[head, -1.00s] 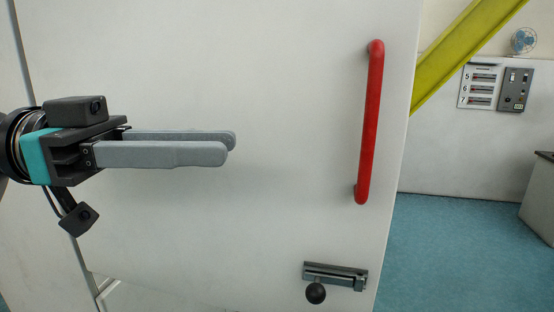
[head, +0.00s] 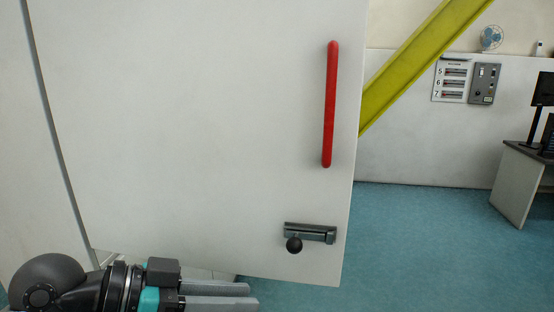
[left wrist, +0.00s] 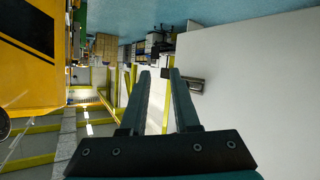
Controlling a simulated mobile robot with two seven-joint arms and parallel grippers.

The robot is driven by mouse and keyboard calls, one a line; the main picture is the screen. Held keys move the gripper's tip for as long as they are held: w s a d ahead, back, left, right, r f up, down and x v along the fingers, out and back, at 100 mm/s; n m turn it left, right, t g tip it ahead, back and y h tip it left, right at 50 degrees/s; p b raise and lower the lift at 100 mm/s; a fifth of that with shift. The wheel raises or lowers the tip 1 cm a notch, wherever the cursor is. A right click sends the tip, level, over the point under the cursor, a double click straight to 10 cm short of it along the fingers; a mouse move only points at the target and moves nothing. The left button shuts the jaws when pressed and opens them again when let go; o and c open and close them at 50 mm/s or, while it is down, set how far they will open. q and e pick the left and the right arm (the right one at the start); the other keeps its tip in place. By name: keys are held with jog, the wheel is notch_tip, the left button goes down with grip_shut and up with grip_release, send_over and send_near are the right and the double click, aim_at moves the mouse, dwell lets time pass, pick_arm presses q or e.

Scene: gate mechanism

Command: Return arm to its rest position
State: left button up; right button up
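My left gripper (head: 252,296) is low in the head view, below the bottom edge of a white gate panel (head: 190,130), its fingers pointing right. It is apart from the panel's red handle (head: 329,105) and from the dark sliding latch (head: 318,234) with its round black knob (head: 294,244). In the left wrist view the two fingers (left wrist: 159,76) stand apart with nothing between them, so it is open and empty. The panel (left wrist: 265,90) fills the right of that view, and the latch (left wrist: 195,84) shows just past the fingers. My right gripper is not in view.
Blue floor (head: 425,225) is clear right of the panel. A yellow sloping beam (head: 415,65) rises behind it. A desk with a monitor (head: 545,88) stands at the far right. In the wrist view a yellow machine (left wrist: 28,55) is at the left.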

pick_arm(q)
jog(key=s+a+f+n+y, duration=0.2)
jog(key=f+n+y, duration=0.1)
jog(key=f, duration=0.6)
jog(key=s+a+f+n+y, duration=0.1)
jog(key=s+f+n+y, duration=0.15)
jog(key=f, duration=0.55)
jog(key=s+a+f+n+g+y, duration=0.2)
jog(key=s+a+f+n+y, duration=0.2)
jog(key=s+a+f+y, duration=0.5)
jog(key=s+d+f+h, duration=0.1)
jog(key=s+f, duration=0.1)
jog(key=f, duration=0.9)
jog(key=s+d+f+h, duration=0.1)
jog(key=s+f, duration=0.1)
jog(key=f, duration=0.9)
jog(key=s+a+f+g+b, duration=0.1)
jog(key=s+a+f+g, duration=0.1)
jog(key=s+f, duration=1.3)
jog(key=shift+a, duration=0.45)
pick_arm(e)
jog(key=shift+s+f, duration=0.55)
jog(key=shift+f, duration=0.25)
pick_arm(q)
jog(key=shift+m, duration=0.25)
